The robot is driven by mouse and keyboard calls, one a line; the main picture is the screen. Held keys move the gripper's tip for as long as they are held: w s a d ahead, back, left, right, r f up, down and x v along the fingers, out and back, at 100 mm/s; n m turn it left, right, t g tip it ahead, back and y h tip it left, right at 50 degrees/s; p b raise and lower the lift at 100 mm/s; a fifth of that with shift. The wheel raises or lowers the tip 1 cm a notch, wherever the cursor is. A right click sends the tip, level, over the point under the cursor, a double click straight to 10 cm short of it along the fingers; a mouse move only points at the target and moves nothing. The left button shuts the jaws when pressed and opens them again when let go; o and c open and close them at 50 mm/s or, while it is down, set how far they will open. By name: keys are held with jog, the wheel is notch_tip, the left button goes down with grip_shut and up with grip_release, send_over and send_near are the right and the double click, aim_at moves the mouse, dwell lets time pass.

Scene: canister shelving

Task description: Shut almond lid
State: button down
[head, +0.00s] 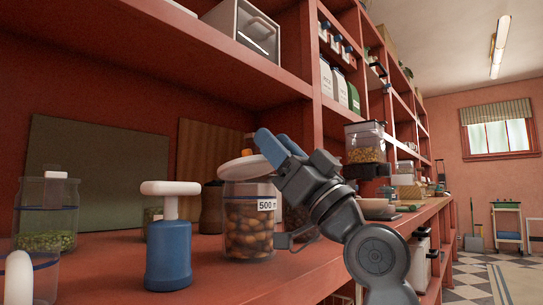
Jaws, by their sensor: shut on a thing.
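The almond canister (248,228) is a clear jar full of brown nuts with a "500 m" label, standing on the lower red shelf in the middle. Its white lid (243,168) sits tilted over the mouth, higher at the right and low at the left. My gripper (268,146) comes in from the right, its blue fingers at the raised right part of the lid and shut on it. The exact contact at the lid's edge is partly hidden by the fingers.
A blue canister with a white T-shaped top (168,236) stands left of the almonds. A jar of green contents (46,215) is further left. Bare shelf (110,275) lies in front.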

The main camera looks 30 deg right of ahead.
jog(key=shift+s+f+b, duration=0.15)
jog(key=shift+f+b, duration=0.4)
jog(key=shift+f, duration=0.4)
jog(key=c, duration=0.7)
grip_release()
jog(key=shift+s, duration=0.1)
jog(key=shift+r, duration=0.15)
jog(key=r+p, duration=0.1)
jog(key=r, duration=0.2)
jog(key=r+p, duration=0.1)
jog(key=shift+s+d+r+p, duration=0.15)
jog(key=shift+d+r+p, duration=0.2)
jog(key=shift+d+r, duration=0.05)
jog(key=s+d+r, duration=0.2)
jog(key=d, duration=0.1)
jog(key=s+d+r+p, duration=0.1)
jog(key=s+d+r, duration=0.1)
jog(key=d, duration=0.1)
jog(key=s+d+r+p, duration=0.1)
jog(key=s+d+r, duration=0.1)
jog(key=d, duration=0.1)
jog(key=shift+s, duration=0.1)
